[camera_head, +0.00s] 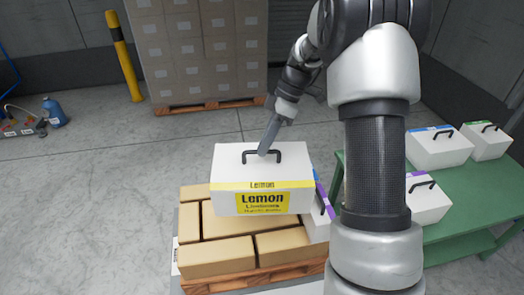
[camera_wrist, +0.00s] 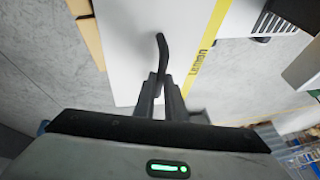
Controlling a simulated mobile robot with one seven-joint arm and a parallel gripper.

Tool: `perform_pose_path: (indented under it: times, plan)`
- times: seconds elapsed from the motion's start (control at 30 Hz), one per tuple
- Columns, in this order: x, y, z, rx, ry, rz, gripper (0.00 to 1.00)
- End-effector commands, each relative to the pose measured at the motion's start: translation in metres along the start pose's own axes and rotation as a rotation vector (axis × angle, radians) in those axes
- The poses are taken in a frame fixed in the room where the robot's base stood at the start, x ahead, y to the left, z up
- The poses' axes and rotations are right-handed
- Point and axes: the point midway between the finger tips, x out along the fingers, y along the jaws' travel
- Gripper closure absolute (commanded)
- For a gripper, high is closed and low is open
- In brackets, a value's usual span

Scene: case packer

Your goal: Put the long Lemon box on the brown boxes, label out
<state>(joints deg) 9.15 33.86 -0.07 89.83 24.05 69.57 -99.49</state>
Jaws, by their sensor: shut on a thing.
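The long Lemon box (camera_head: 238,169) is white with a black top handle and a yellow label that faces my body camera. My gripper (camera_head: 265,152) is shut on its handle. In the wrist view my gripper (camera_wrist: 160,85) has the dark handle between its fingers, and the white box top (camera_wrist: 130,45) with its yellow strip lies below. The brown boxes (camera_head: 215,257) form a layer on a wooden pallet. In the head view the Lemon box overlaps the far part of that layer; I cannot tell whether it touches them.
Another white box with a purple stripe (camera_head: 317,226) stands at the right of the brown boxes, partly hidden. A green table (camera_head: 468,212) on the right holds several white handled boxes. A tall carton stack (camera_head: 205,50) and a yellow post (camera_head: 124,55) stand behind.

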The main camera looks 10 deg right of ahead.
Motion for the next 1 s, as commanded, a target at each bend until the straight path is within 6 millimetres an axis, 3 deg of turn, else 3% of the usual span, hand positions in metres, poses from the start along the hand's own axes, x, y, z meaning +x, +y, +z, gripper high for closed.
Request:
perform_pose_path:
  times: [0.33, 0.8, 1.0]
  plan:
    - [-0.007, 0.009, 0.012, -0.141, -0.029, -0.056, 1.00]
    - [0.041, 0.018, 0.032, -0.140, -0.030, -0.056, 1.00]
    - [0.034, 0.017, 0.029, -0.140, -0.029, -0.055, 1.00]
